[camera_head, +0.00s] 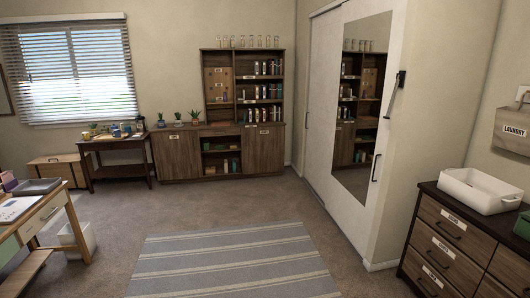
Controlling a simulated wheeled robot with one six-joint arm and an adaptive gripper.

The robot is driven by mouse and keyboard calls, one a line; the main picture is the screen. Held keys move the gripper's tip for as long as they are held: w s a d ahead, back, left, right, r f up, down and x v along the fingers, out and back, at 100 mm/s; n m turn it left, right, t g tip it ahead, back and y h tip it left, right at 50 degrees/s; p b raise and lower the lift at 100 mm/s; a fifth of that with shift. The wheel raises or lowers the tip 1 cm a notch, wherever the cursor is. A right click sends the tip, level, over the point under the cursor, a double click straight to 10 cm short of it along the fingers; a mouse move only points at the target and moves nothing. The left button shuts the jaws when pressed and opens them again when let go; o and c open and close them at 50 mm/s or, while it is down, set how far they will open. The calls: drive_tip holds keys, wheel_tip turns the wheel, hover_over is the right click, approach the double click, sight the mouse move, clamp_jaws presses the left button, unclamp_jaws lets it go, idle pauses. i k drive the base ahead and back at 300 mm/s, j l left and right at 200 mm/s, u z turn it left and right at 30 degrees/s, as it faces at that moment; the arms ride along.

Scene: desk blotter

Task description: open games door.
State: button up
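A low brown wooden cabinet (222,175) stands against the back wall. It has a closed left door (177,158) and closed doors on its right side (263,153), each with a small white label. The labels are too small to read, so I cannot tell which door is the games door. Open shelves between the doors hold books and boxes. A tall bookcase (205,90) rises from the cabinet top. My gripper is not in view.
Carpet is clear in front of the cabinet, with a striped rug (235,262) nearer me. A desk (50,212) and white bin (83,239) stand at left. A mirrored sliding wardrobe (325,110) and a labelled dresser (440,243) with a white basket (480,190) stand at right.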

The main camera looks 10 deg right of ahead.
sight(264, 147)
drive_tip(key=i+z, duration=0.2)
drive_tip(key=i, duration=7.25)
drive_tip(key=i+j+z, duration=0.2)
drive_tip(key=i, duration=0.3)
drive_tip(key=i+j+z, duration=0.2)
drive_tip(key=i, duration=0.3)
drive_tip(key=i+l, duration=0.05)
drive_tip(key=l, duration=0.05)
